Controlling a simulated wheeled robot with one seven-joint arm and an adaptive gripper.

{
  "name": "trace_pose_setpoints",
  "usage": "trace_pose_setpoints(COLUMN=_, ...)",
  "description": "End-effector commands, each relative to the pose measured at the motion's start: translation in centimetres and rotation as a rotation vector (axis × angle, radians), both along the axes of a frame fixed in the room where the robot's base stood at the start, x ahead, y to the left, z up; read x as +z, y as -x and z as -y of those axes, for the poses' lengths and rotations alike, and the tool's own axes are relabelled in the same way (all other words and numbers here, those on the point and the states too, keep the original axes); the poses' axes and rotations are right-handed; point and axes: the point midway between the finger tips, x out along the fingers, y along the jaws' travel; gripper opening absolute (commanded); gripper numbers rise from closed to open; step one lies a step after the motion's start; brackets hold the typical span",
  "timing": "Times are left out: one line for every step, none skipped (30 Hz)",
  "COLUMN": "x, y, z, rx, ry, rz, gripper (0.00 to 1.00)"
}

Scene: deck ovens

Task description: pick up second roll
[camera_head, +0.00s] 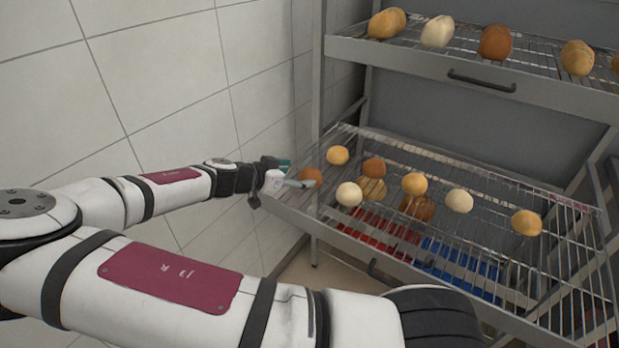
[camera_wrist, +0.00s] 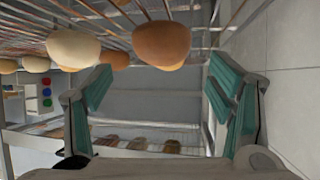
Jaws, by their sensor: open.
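Several rolls lie on the pulled-out lower wire rack (camera_head: 490,185) in the head view. A brown roll (camera_head: 310,176) is at its left end, nearest my gripper (camera_head: 284,174). A pale roll (camera_head: 349,194), a tan roll (camera_head: 338,154) and another brown roll (camera_head: 374,167) lie to its right. My gripper is open at the rack's left edge. In the wrist view its teal fingers (camera_wrist: 158,92) are apart, with a brown roll (camera_wrist: 162,45) above the gap in the picture and a pale roll (camera_wrist: 73,48) to the left. Nothing is held. Which roll counts as second is not clear.
An upper wire rack (camera_head: 545,68) with several rolls hangs over the back of the lower one. A tiled wall (camera_head: 160,75) runs close along the left. Red (camera_head: 378,236) and blue (camera_head: 458,270) items show beneath the lower rack. The rack's frame post (camera_head: 318,80) stands behind my gripper.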

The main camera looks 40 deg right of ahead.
Motion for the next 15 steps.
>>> trace_pose_setpoints(x=-0.1, y=0.0, z=0.2, rx=0.0, ry=0.0, rz=0.0, gripper=0.75)
trace_pose_setpoints(x=-0.2, y=-0.1, z=0.3, rx=0.0, ry=0.0, rz=-0.001, gripper=0.75)
trace_pose_setpoints(x=-0.4, y=-0.1, z=0.6, rx=0.0, ry=0.0, rz=-0.001, gripper=0.75)
trace_pose_setpoints(x=-0.6, y=-0.2, z=0.8, rx=0.0, ry=0.0, rz=-0.001, gripper=0.75)
trace_pose_setpoints(x=-0.8, y=-0.2, z=1.1, rx=0.0, ry=0.001, rz=-0.002, gripper=0.75)
trace_pose_setpoints(x=-1.2, y=-0.3, z=1.6, rx=0.0, ry=0.002, rz=-0.003, gripper=0.75)
trace_pose_setpoints(x=-1.5, y=-0.4, z=2.0, rx=-0.002, ry=0.001, rz=-0.003, gripper=0.75)
trace_pose_setpoints(x=-1.8, y=-0.5, z=2.3, rx=-0.002, ry=0.0, rz=-0.002, gripper=0.75)
trace_pose_setpoints(x=-2.2, y=-0.6, z=2.7, rx=-0.001, ry=0.0, rz=-0.003, gripper=0.75)
trace_pose_setpoints(x=-2.4, y=-0.7, z=3.1, rx=-0.001, ry=0.001, rz=-0.003, gripper=0.75)
trace_pose_setpoints(x=-2.5, y=-0.8, z=3.4, rx=0.0, ry=0.001, rz=-0.002, gripper=0.75)
trace_pose_setpoints(x=-2.7, y=-0.8, z=3.8, rx=-0.001, ry=0.001, rz=-0.002, gripper=0.75)
trace_pose_setpoints(x=-2.8, y=-0.8, z=4.0, rx=-0.001, ry=0.0, rz=-0.002, gripper=0.75)
trace_pose_setpoints(x=-3.0, y=-0.9, z=4.2, rx=0.0, ry=0.0, rz=-0.001, gripper=0.75)
trace_pose_setpoints(x=-3.1, y=-0.9, z=4.3, rx=0.0, ry=-0.001, rz=-0.001, gripper=0.75)
